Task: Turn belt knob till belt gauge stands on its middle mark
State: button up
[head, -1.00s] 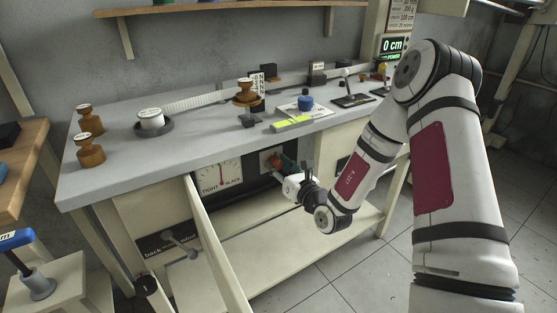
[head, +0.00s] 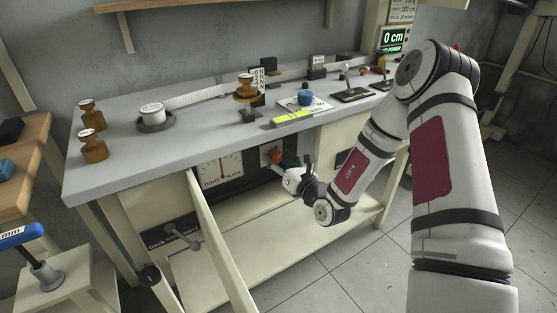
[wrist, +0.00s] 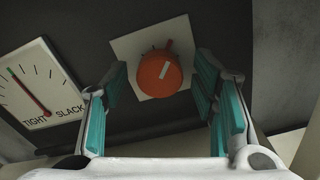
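The orange belt knob (wrist: 160,74), with a white stripe on its face, sits on a pale square plate (wrist: 137,48) in the wrist view. It also shows small in the head view (head: 273,155), under the bench top. My gripper (wrist: 160,88) is open, its teal fingers left and right of the knob in the picture, with nothing held. They appear to stand short of the knob; touch is not visible. The belt gauge (wrist: 38,88), marked TIGHT and SLACK, is left of the knob. Its red needle points up-left, its tip near a green mark. In the head view the gauge (head: 221,168) needle stands roughly upright.
The grey bench top (head: 210,145) overhangs the knob and gauge. A slanted cream leg (head: 215,240) stands in front, left of my gripper, and a lower shelf (head: 270,220) lies below. Brass-coloured weights (head: 93,146) stand on the bench.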

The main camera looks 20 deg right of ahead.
jog(key=v, duration=1.2)
dwell(0.4)
